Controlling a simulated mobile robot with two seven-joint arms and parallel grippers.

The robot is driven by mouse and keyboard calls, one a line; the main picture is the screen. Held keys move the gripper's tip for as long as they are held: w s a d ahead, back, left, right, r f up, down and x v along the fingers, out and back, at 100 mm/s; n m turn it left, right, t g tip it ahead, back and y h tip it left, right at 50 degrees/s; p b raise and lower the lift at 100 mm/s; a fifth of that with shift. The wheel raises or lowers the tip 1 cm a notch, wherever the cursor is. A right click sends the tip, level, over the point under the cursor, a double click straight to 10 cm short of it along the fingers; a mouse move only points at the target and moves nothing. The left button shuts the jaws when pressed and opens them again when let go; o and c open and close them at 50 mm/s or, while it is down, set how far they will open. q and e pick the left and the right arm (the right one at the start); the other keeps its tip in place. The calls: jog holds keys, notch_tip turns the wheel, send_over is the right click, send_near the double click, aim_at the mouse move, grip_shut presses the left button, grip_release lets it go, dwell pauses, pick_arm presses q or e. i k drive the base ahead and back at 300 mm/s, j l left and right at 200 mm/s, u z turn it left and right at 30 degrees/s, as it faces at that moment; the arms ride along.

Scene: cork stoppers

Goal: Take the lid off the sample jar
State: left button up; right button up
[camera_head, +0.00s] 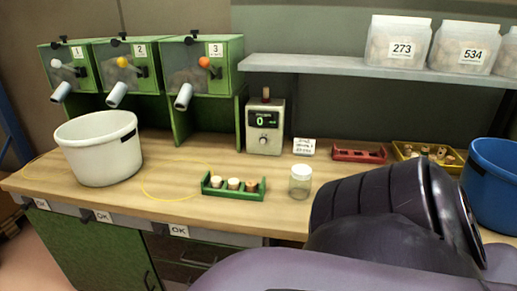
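The sample jar (299,187) is a small clear glass jar standing upright on the wooden table, right of the green rack. Its white lid (300,171) sits on top of it. A large dark arm part of mine fills the lower right, just right of the jar, and hides the table behind it. Neither gripper's fingers show. I cannot see anything touching the jar or the lid.
A green rack (233,194) with several corks stands left of the jar. A white bucket (99,149) is at the left and a blue bucket (493,184) at the right. A counter device (264,127), a red rack (359,155) and a yellow tray (428,157) stand behind.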

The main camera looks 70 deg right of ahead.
aim_at(298, 189)
jog(key=z, duration=1.95)
